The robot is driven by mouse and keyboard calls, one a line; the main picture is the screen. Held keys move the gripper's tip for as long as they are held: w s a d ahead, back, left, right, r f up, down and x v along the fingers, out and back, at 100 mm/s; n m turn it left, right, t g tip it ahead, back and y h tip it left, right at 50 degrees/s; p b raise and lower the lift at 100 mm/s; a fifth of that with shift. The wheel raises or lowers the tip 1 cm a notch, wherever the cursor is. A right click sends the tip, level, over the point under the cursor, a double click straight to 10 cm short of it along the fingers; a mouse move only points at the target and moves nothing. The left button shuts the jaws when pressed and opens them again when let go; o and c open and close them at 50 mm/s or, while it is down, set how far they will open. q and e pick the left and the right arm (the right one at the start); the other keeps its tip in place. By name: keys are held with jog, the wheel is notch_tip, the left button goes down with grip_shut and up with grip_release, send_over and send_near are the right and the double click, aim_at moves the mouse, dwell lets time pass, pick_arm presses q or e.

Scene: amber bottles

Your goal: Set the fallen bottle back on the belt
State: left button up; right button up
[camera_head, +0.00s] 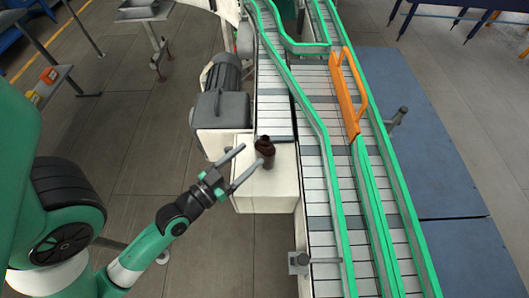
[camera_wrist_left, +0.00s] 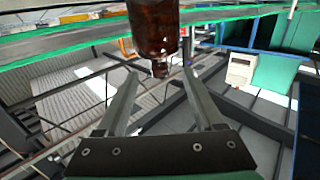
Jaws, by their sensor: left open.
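The dark amber bottle (camera_head: 266,154) is at the white box-shaped ledge (camera_head: 262,190) at the near end of the narrow left belt. It looks upright in the head view. My left gripper (camera_head: 252,154) reaches in from the left, open, with its fingertips close to the bottle's left side. In the left wrist view the bottle (camera_wrist_left: 154,28) hangs in from the top edge with its neck pointing down the picture. The open left gripper (camera_wrist_left: 160,73) has its fingers on either side of the neck, with gaps visible. The bottle's far end is cut off there. My right gripper is not in view.
The slatted main belt (camera_head: 322,205) with green rails runs just right of the ledge. An orange guide (camera_head: 345,95) stands over it. A grey motor (camera_head: 222,92) sits left of the narrow belt (camera_head: 272,105). Open floor (camera_head: 140,130) lies to the left.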

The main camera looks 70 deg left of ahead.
aim_at(261, 145)
pick_arm(q)
jog(key=x, duration=0.1)
jog(key=p+x, duration=0.1)
jog(key=x, duration=0.2)
jog(key=shift+w+a+r, duration=0.15)
jog(key=shift+w+r, duration=0.15)
jog(key=shift+w, duration=0.05)
jog(key=shift+w+a+f, duration=0.1)
jog(key=shift+w+f, duration=0.05)
jog(key=x, duration=0.2)
jog(key=r+p+x, duration=0.1)
jog(key=x, duration=0.2)
jog(key=shift+w+r, duration=0.1)
grip_shut()
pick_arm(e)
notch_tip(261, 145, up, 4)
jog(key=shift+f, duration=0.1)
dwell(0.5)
